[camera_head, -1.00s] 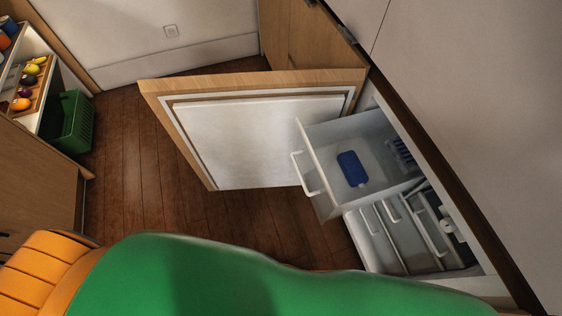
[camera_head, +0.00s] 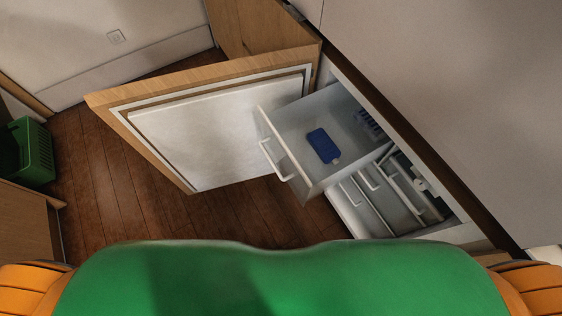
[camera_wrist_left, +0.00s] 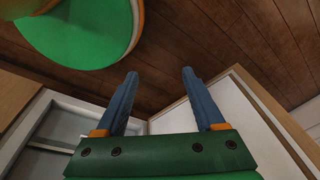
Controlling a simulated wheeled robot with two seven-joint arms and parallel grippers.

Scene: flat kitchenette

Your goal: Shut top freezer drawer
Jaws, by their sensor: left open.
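The top freezer drawer (camera_head: 290,158) is pulled out of the freezer and shows in the head view right of centre. It is pale grey with a white bar handle (camera_head: 277,161) on its front, and a blue item (camera_head: 323,146) lies inside. My left gripper (camera_wrist_left: 158,75) shows in the left wrist view, open and empty, its two blue-grey fingers apart. It touches nothing that I can see. Neither gripper shows in the head view.
The freezer door (camera_head: 205,130) stands wide open beside the drawer. Lower drawers (camera_head: 370,205) with white handles sit pushed in below. A green crate (camera_head: 35,152) stands at the far left. The wooden floor (camera_head: 100,185) in front is clear.

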